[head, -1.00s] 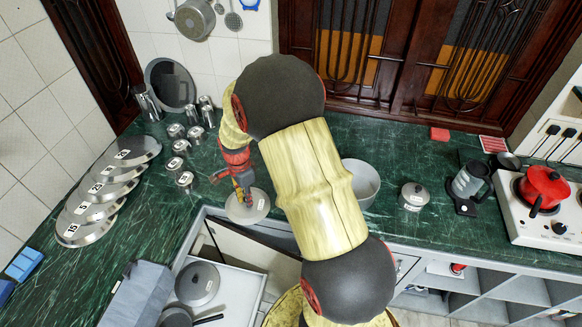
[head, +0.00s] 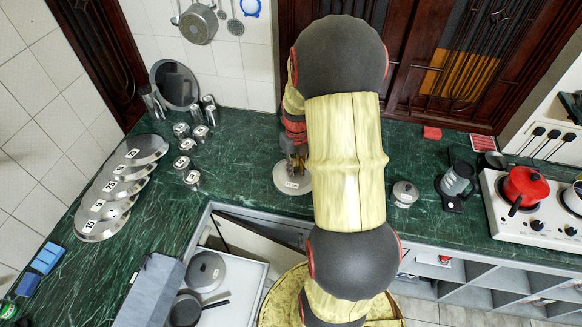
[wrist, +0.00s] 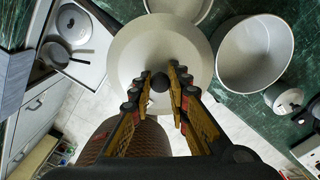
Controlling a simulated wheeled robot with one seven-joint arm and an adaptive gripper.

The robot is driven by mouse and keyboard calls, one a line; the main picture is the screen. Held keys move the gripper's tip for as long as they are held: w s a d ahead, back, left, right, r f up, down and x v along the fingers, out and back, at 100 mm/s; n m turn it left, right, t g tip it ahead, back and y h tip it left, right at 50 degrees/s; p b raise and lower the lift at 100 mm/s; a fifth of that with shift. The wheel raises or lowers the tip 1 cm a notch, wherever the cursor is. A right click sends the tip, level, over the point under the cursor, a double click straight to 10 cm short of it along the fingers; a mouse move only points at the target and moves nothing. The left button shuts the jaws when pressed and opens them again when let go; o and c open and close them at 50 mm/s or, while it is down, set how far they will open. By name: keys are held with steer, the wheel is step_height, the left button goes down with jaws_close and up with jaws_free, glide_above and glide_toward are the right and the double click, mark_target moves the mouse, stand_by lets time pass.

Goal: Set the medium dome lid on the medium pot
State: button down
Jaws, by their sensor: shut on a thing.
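My gripper (head: 296,162) is shut on the dark knob of a pale round dome lid (head: 291,181). In the wrist view my gripper's fingertips (wrist: 160,76) flank the knob, and the lid (wrist: 135,52) hangs level below them. An open pale pot (wrist: 256,50), probably the medium one, stands on the counter right of the lid in the wrist view. The lid is beside this pot, close to its left rim, not over it. Another open pot (wrist: 180,6) is cut off at the top of that view. My arm hides both open pots in the head view.
Canisters (head: 188,147) and leaning lids (head: 125,183) are at left. An open drawer (head: 240,280) holds pans.

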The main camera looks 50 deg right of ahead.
steer(key=w+d+f+p, duration=0.1)
steer(key=w+d+f, duration=0.7)
steer(key=f, duration=0.4)
steer(key=shift+w+d+f, duration=0.3)
steer(key=shift+w+d, duration=0.05)
steer(key=shift+w, duration=0.45)
steer(key=shift+f+b, duration=0.4)
steer(key=shift+f, duration=0.1)
steer(key=shift+f, duration=0.1)
steer(key=c, duration=1.7)
jaws_free()
